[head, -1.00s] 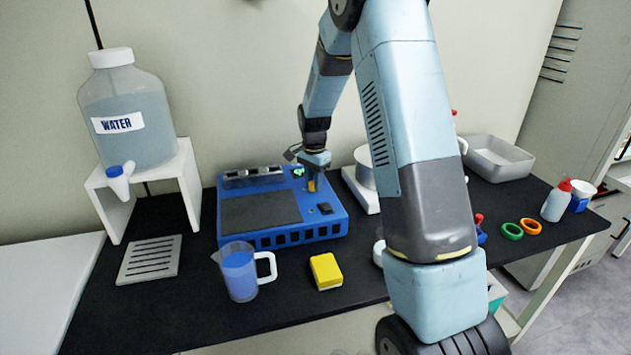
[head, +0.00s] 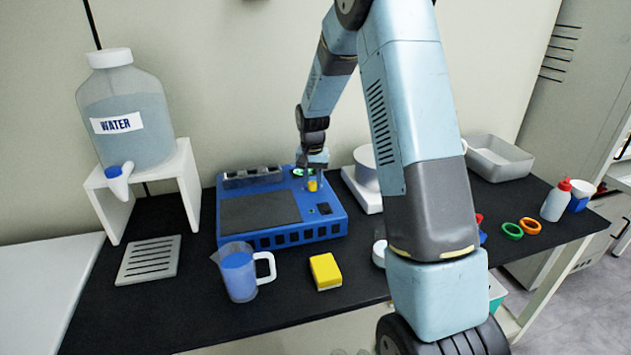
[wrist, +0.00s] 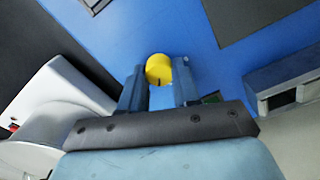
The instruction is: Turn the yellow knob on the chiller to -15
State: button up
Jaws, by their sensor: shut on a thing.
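The blue chiller (head: 265,240) sits on the black bench top against the wall. Its yellow knob (head: 312,186) is on the top panel at the right side. In the wrist view the knob (wrist: 159,69) shows as a round yellow cap with a short dark mark near its lower edge. My gripper (head: 313,182) points down at the knob. In the wrist view my gripper (wrist: 160,88) has one finger on each side of the knob and is shut on it. The scale around the knob is not readable. A small green display shows beside the gripper.
A measuring jug of blue liquid (head: 238,272) and a yellow sponge (head: 326,271) stand in front of the chiller. A white device (head: 362,193) stands close on its right. A water bottle (head: 127,115) on a white stand is at the left.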

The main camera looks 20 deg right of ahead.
aim_at(312, 182)
jog(key=n, duration=0.6)
jog(key=shift+s+a+f+n, duration=0.1)
jog(key=shift+s+n, duration=0.1)
jog(key=shift+n, duration=0.1)
dwell(0.4)
jog(key=o, duration=1.1)
jog(key=shift+c, duration=0.2)
jog(key=shift+w, duration=0.1)
jog(key=shift+r, duration=0.35)
notch_tip(312, 182, up, 13)
